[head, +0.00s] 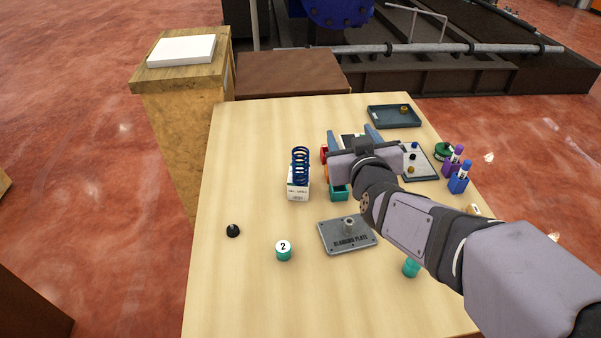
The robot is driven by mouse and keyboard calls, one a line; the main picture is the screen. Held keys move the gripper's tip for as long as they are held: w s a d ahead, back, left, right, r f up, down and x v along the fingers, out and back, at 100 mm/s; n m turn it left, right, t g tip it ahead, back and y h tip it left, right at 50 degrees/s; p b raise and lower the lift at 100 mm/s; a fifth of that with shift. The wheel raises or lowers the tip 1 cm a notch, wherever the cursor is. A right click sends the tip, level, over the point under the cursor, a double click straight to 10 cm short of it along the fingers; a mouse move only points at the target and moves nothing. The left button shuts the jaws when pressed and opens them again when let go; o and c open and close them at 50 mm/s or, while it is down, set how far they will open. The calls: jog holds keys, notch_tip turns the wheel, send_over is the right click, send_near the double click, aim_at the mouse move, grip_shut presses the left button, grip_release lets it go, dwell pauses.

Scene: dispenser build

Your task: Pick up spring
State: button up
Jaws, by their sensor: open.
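The spring (300,161) is a dark blue coil. It stands upright at the white box (298,191), left of the table's middle; I cannot tell if it rests on the box or in it. My gripper (353,135) is to the right of the spring and apart from it. Its two blue-grey fingers are spread wide, with nothing seen held between them. My gripper and arm partly hide the coloured bins behind them.
Red, orange and green bins (339,194) stand close to the box's right. A dark tray (394,118) is behind.

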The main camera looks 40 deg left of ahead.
aim_at(302, 164)
jog(key=s+a+r+t+y+b, duration=0.25)
jog(key=s+a+r, duration=0.2)
jog(key=a, duration=0.45)
jog(key=shift+m+g, duration=0.5)
jog(key=shift+g, duration=0.05)
jog(key=f, duration=0.4)
jog(key=f+p, duration=0.1)
jog(key=f, duration=0.4)
jog(key=s+f, duration=0.1)
jog(key=f, duration=0.4)
jog(key=shift+d+f, duration=0.15)
jog(key=shift+d, duration=0.1)
jog(key=shift+p+x, duration=1.05)
jog(key=shift+x, duration=0.2)
jog(key=shift+p+x, duration=1.3)
jog(key=shift+x, duration=1.1)
jog(key=shift+s, duration=0.1)
jog(key=c, duration=1.3)
jog(key=shift+w+a+r+b, duration=0.35)
jog(key=shift+r+b, duration=0.65)
jog(key=shift+r, duration=0.7)
jog(key=shift+w+a+r+b, duration=0.4)
jog(key=shift+r+b, duration=0.55)
jog(key=shift+r, duration=0.7)
jog(key=shift+w+a+r+b, duration=0.35)
jog(key=shift+r+b, duration=0.65)
jog(key=shift+r, duration=0.7)
